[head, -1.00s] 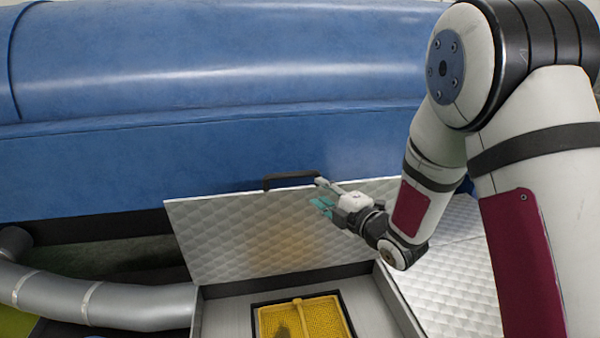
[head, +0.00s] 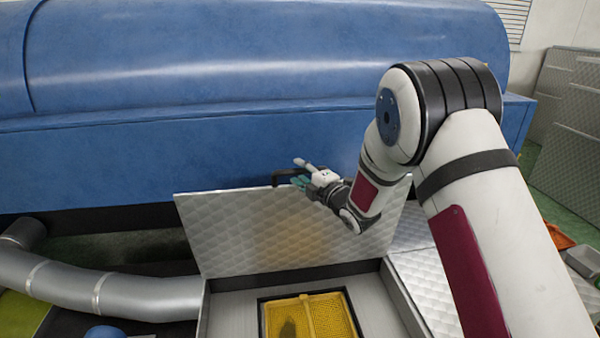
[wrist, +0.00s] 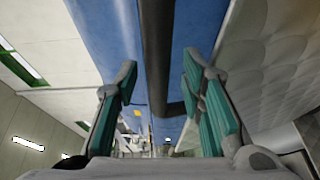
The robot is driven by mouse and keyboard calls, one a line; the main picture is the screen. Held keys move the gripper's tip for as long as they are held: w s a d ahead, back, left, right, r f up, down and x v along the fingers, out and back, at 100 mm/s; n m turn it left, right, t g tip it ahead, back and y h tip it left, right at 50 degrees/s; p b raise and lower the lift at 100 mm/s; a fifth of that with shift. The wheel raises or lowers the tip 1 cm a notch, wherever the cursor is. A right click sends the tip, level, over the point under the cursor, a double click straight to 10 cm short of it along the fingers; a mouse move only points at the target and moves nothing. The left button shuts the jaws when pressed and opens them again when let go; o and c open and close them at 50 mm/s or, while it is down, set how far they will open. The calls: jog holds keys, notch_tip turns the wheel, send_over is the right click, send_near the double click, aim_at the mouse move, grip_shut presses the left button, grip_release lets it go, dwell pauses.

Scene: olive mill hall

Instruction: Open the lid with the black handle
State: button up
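The quilted metal lid (head: 230,235) stands raised and tilted up at the back of the metal box. Its black handle (head: 278,179) is on the top edge; the right part is hidden behind my gripper. My gripper (head: 300,173) is at the right part of the handle, with its teal-padded fingers apart. In the wrist view, the black handle (wrist: 156,60) runs between the open fingers (wrist: 160,105), with a gap on both sides. The lid's quilted face (wrist: 270,70) shows on the right there.
The box opening holds a yellow grate (head: 310,318). A large blue machine (head: 200,150) stands close behind the lid. A silver pipe (head: 130,297) lies at the left. A quilted metal surface (head: 425,285) is at the right, below my arm.

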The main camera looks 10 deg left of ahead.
jog(key=shift+w+a, duration=0.3)
jog(key=shift+c, duration=0.2)
grip_shut()
jog(key=s+d+f+p, duration=0.1)
jog(key=s+d+p, duration=0.1)
jog(key=s, duration=0.5)
jog(key=shift+f+p, duration=0.35)
jog(key=shift+f, duration=0.05)
